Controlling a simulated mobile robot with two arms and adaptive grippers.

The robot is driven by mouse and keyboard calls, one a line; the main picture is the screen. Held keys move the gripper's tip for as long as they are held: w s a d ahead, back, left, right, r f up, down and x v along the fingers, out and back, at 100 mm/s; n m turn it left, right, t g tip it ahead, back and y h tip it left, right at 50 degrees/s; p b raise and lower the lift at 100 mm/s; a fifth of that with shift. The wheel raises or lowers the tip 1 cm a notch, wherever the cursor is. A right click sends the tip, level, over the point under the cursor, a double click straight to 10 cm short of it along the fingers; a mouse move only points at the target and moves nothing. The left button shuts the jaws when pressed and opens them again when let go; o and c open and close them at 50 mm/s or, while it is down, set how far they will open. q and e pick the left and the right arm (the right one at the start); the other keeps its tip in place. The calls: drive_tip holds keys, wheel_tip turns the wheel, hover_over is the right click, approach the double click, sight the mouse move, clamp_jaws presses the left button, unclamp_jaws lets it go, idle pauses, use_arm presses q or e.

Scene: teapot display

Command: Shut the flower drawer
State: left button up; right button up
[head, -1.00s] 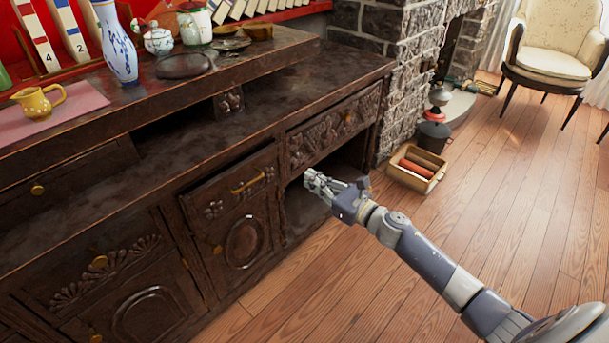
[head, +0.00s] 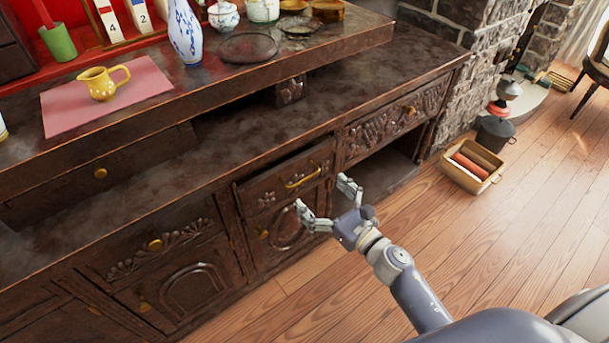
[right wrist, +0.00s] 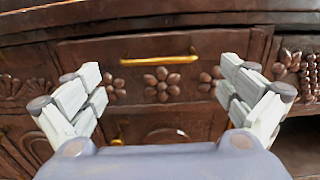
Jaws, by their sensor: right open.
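The flower drawer (head: 284,180) is dark carved wood with a brass bar handle (head: 303,176), and its front stands slightly out from the cabinet. In the right wrist view the drawer (right wrist: 140,70) fills the middle, with carved flowers below its brass handle (right wrist: 159,60). My right gripper (head: 327,198) is open and empty, just in front of the drawer's right part. In the right wrist view its two fingers (right wrist: 160,85) spread on either side of the middle flower, below the handle. I cannot tell whether they touch the wood. My left gripper is not in view.
A carved drawer (head: 395,118) sits above an open compartment (head: 375,178) to the right. A cabinet door (head: 288,228) is below the flower drawer. A yellow jug (head: 101,83) and blue-white vase (head: 185,35) stand on the upper shelf. A wooden box (head: 472,166) is on the floor.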

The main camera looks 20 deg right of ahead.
sight(297, 168)
drive_tip(key=x, duration=0.6)
drive_tip(key=shift+w, duration=0.2)
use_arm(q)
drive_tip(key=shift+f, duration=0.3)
use_arm(e)
drive_tip(key=c, duration=1.3)
drive_tip(key=shift+w, duration=0.2)
drive_tip(key=shift+c, duration=0.3)
drive_tip(key=b+x, duration=0.1)
drive_tip(key=x, duration=0.2)
drive_tip(key=shift+a+f, duration=0.1)
drive_tip(key=shift+f, duration=0.1)
drive_tip(key=shift+w+r, duration=0.1)
drive_tip(key=shift+w, duration=0.25)
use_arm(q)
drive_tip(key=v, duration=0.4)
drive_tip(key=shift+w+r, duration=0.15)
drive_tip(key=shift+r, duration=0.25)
use_arm(e)
drive_tip(key=shift+r, duration=0.2)
